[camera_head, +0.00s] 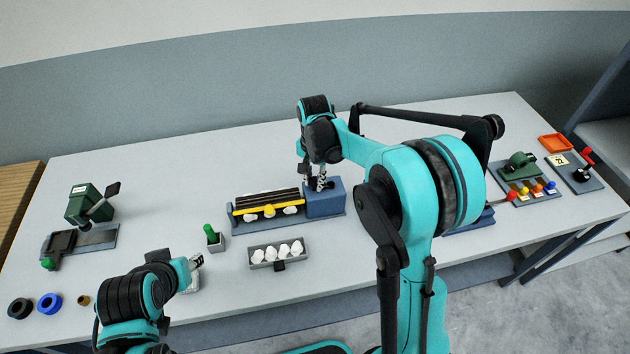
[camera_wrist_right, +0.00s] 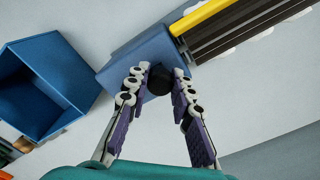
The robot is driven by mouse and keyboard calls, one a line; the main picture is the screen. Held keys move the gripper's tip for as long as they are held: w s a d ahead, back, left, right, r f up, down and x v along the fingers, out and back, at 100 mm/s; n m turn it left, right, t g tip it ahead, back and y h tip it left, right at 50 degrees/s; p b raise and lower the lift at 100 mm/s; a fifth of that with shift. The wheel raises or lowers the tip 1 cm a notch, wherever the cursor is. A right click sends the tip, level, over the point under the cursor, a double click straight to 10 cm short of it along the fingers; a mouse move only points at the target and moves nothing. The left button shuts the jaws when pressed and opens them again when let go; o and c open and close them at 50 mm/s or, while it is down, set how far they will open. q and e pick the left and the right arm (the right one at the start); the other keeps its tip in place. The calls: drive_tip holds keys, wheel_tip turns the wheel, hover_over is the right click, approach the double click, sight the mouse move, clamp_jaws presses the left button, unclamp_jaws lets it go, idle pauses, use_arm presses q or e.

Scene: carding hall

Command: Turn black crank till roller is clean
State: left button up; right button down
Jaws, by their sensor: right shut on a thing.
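The carding machine has a dark ribbed roller (camera_head: 268,196) with a yellow bar (camera_head: 253,209) in front and white tufts along it. A blue box (camera_head: 325,202) stands at its right end. In the right wrist view the roller (camera_wrist_right: 245,30) and yellow bar (camera_wrist_right: 203,14) lie at the top right. The black crank's knob (camera_wrist_right: 160,79) sits by the blue box, between my right fingertips. My right gripper (camera_head: 321,184) is shut on it. The rest of the crank is hidden. My left gripper (camera_head: 197,261) is low at left, away from the machine; its jaw opening is unclear.
A grey tray (camera_head: 279,265) of white tufts sits in front of the machine. A green-handled tool (camera_head: 213,239) stands left of it. A green device (camera_head: 88,203) is at the left, coloured rings (camera_head: 50,303) at the front left. A blue open bin (camera_wrist_right: 40,85) shows in the wrist view.

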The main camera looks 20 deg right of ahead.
sight(314, 179)
idle(0.4)
drive_tip(key=c, duration=1.3)
unclamp_jaws()
drive_tip(key=shift+r, duration=0.15)
wheel_tip(314, 179, up, 12)
drive_tip(key=shift+w, duration=0.1)
